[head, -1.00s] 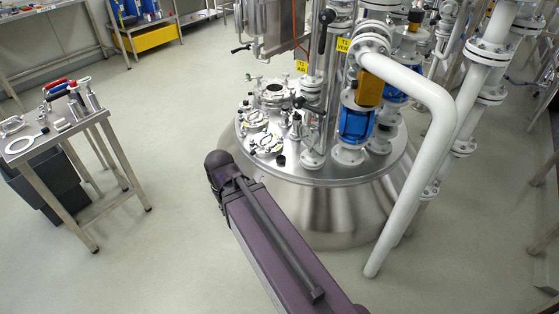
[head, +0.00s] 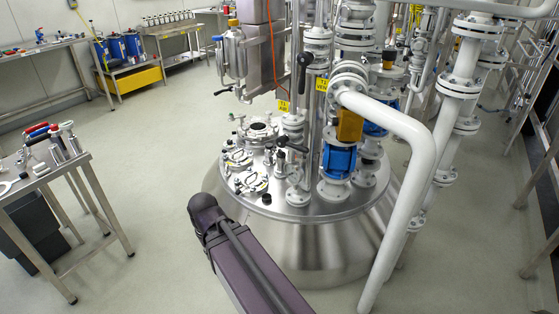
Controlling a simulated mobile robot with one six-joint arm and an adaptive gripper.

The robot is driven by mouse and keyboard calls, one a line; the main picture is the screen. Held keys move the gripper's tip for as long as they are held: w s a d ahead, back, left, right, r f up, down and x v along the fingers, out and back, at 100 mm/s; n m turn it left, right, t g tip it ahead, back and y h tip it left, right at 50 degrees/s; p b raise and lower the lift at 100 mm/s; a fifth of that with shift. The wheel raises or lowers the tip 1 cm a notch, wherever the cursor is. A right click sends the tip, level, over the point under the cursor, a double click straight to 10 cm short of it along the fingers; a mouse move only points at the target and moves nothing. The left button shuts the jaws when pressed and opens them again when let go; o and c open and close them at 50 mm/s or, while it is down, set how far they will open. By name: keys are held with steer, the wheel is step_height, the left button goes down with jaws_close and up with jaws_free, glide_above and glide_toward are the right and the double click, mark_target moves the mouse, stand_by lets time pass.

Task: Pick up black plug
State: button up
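The steel reactor vessel (head: 300,240) stands in the middle of the head view, with flanged ports and fittings on its round lid (head: 325,205). A small black round piece (head: 267,198) sits near the lid's front left edge. Another small black piece (head: 238,188) is by the left ports. I cannot tell whether either is the black plug. My purple arm link enters from the bottom and ends in a dark joint in front of the lid's left edge. My gripper is not visible.
A thick white pipe (head: 419,170) bends down to the floor right of the vessel. Blue and yellow valves (head: 339,160) rise from the lid. A steel table (head: 78,163) with tools stands at left. Workbenches (head: 178,29) line the back. The floor (head: 150,130) between is clear.

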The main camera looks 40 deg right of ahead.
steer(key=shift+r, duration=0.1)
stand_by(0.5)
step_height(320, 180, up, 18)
steer(key=p, duration=1.8)
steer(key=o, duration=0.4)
